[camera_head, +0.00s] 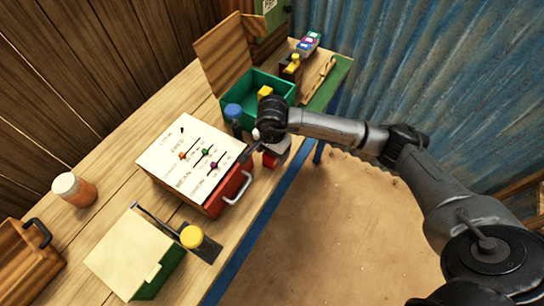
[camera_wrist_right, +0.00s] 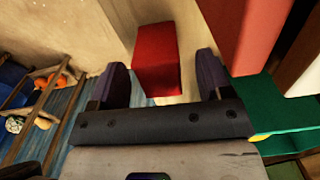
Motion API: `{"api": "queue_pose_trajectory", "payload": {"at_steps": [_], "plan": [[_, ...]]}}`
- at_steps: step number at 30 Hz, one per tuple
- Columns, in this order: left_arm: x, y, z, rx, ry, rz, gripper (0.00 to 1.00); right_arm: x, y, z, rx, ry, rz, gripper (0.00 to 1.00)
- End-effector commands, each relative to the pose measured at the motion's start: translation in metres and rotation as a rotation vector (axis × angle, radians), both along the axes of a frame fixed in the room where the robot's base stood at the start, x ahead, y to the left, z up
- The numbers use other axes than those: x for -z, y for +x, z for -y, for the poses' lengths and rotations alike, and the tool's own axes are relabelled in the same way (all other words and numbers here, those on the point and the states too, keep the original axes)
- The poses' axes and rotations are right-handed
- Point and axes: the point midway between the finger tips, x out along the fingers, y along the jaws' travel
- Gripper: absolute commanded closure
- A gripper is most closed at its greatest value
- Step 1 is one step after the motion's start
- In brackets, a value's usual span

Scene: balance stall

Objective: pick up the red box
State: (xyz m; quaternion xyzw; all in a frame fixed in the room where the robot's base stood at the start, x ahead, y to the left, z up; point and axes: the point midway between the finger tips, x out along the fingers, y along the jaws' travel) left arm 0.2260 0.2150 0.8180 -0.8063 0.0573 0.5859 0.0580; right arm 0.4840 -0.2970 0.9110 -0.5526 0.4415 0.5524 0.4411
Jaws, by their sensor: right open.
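The red box (camera_head: 269,160) is a small block near the front edge of the wooden table, just right of the red case with the white panel. My right gripper (camera_head: 259,146) is over it and partly covers it in the head view. In the right wrist view the red box (camera_wrist_right: 155,55) lies ahead of and between the two open dark fingers (camera_wrist_right: 158,78), with no clear contact. My left gripper is not in view.
The red case (camera_head: 230,192) with a silver handle stands close beside the box. The floor right of the table is clear.

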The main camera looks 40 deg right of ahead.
Motion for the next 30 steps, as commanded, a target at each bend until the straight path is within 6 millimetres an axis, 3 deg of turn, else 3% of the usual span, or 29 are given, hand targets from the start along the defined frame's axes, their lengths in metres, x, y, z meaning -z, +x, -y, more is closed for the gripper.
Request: {"api": "queue_pose_trajectory", "payload": {"at_steps": [4, 12, 27, 30], "plan": [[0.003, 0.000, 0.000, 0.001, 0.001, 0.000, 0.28, 0.020, 0.000, 0.000, 0.000, 0.002, -0.001, 0.28], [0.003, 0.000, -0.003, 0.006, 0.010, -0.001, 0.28, 0.022, 0.000, 0.000, 0.000, 0.000, 0.001, 0.29], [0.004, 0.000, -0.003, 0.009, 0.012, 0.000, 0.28, 0.022, 0.000, 0.000, 0.000, 0.000, 0.001, 0.77], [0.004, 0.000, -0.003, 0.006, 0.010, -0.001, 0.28, 0.022, 0.000, 0.000, 0.000, 0.000, 0.001, 0.82]]}}
